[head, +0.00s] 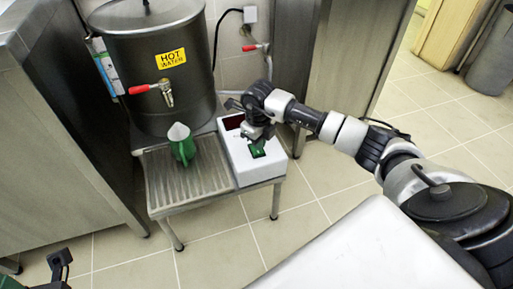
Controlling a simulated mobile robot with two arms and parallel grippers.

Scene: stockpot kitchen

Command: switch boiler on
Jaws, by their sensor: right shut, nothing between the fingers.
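The boiler (160,95) is a large dark metal drum with a yellow "HOT WATER" label and a red-handled tap (153,89). Beside it, on the same low stand, is a white box (236,160) with a dark red panel (233,122) and a green switch (257,151) on top. My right gripper (257,139) is shut and empty, pointing down at the box top right by the green switch. I cannot tell whether it touches the switch, which it partly hides. My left gripper (60,262) seems to show only as a dark part at the lower left.
A green container (182,148) with a pale top stands on the ribbed drain tray (190,187), under the tap. A red-handled wall valve (256,47) is behind the box. Steel cabinets flank the stand.

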